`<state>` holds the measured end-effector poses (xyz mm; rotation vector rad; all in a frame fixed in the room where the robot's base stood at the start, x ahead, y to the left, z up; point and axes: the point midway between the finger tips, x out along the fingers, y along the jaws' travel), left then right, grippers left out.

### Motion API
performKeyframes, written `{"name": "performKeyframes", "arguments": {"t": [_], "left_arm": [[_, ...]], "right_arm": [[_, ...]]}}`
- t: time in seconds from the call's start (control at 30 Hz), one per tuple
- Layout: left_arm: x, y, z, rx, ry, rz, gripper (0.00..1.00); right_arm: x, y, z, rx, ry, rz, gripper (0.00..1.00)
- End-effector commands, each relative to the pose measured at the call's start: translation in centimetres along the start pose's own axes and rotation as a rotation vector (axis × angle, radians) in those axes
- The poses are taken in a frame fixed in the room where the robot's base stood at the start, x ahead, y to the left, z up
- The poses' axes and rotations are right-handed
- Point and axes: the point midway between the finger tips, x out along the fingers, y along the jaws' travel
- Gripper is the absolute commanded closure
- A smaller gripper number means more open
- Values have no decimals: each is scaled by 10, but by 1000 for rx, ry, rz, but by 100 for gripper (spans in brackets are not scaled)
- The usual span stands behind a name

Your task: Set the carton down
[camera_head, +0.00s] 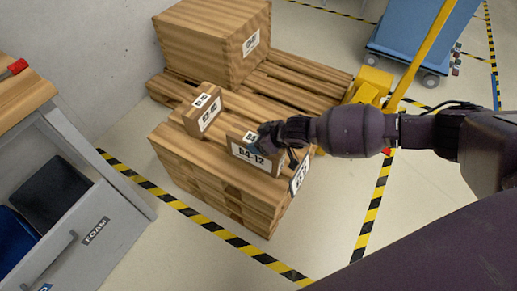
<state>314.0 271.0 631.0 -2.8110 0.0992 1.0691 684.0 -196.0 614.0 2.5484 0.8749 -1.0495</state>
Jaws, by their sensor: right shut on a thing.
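My left gripper is not in view.
A smaller labelled carton (203,110) stands to the left on the pallets, and a big crate (205,40) behind. Bare slats show between them. A yellow pallet jack (372,83) and blue cart (418,42) stand behind right. A grey drawer (100,215) is open at left.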

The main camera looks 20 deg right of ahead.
Motion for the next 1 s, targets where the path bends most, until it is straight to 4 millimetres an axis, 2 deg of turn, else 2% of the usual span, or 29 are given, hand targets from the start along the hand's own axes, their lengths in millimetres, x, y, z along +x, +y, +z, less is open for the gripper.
{"name": "performKeyframes", "arguments": {"t": [0.1,0.3,0.5,0.77,0.8,0.93,1.0], "left_arm": [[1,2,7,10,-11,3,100],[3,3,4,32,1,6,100],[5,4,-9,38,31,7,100],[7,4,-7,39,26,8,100],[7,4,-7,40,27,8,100],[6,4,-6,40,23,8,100],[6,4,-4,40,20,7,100]], "right_arm": [[15,-2,16,3,-4,-4,100],[34,-1,35,2,-3,-3,100],[33,0,32,0,3,-1,100],[36,-1,35,0,2,-2,100],[36,-1,37,1,-2,-1,34],[36,-1,37,0,-2,-1,14],[36,-1,37,0,-2,-1,13]]}}
